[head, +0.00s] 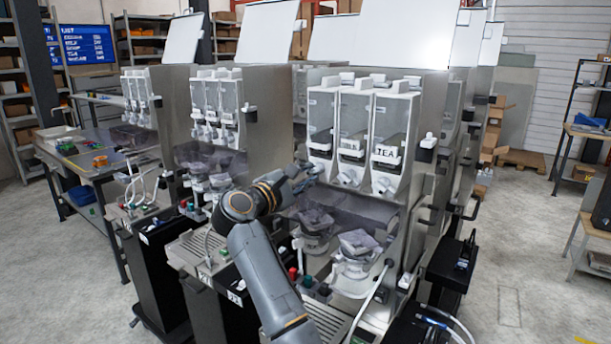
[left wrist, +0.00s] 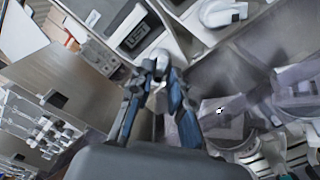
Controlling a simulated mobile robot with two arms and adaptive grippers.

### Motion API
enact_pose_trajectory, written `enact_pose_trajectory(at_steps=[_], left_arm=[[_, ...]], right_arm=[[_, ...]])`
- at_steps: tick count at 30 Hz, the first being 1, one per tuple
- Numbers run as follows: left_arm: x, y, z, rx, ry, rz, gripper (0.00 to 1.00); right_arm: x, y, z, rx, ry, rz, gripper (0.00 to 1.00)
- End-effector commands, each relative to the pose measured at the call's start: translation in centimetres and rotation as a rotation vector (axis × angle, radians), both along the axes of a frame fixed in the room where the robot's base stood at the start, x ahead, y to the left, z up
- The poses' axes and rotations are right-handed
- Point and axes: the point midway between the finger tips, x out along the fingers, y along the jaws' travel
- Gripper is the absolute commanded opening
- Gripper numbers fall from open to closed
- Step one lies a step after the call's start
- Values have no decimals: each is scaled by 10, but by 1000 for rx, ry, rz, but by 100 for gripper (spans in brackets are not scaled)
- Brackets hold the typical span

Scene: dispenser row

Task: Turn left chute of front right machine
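The front right machine (head: 407,230) has three clear canisters in a row, the middle and right ones lettered, the right one TEA. Below them are white chutes: left chute (head: 319,165), middle chute (head: 350,179) and right chute (head: 384,185). My left gripper (head: 311,174) is at the left chute, reaching in from the left. In the left wrist view its fingertips (left wrist: 158,72) lie on either side of a white piece, apparently the left chute (left wrist: 160,57). Whether they press on it cannot be told. My right gripper is in neither view.
Below the chutes a dark translucent panel (head: 345,205) hangs over white mixing parts (head: 352,268). A neighbouring machine (head: 255,110) stands close on the left. Open floor (head: 515,260) lies to the right. A workbench (head: 95,160) stands at the far left.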

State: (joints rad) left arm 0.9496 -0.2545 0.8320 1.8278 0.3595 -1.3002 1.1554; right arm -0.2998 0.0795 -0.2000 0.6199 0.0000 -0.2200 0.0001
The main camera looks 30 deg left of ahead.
Motion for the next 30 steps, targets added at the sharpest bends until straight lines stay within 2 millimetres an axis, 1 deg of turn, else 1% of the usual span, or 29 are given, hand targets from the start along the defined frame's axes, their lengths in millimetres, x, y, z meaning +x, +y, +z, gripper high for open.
enact_pose_trajectory(at_steps=[7, 10, 14, 17, 24, 27, 30], left_arm=[[0, 0, 0, 1, -1, 0, 34], [-1, 0, 1, 1, -1, 0, 34], [-9, 1, 0, 1, -1, 2, 34], [-24, 3, 0, 1, -1, 3, 34], [-74, 7, 0, 2, -1, 5, 34], [-93, 8, 0, 2, 0, 4, 34], [-107, 9, 0, 1, -1, 2, 34]], right_arm=[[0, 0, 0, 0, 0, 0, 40], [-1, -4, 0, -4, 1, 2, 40], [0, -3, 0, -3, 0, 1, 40], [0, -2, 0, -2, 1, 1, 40], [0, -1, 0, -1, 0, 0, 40], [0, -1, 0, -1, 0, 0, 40], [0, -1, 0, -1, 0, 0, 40]])
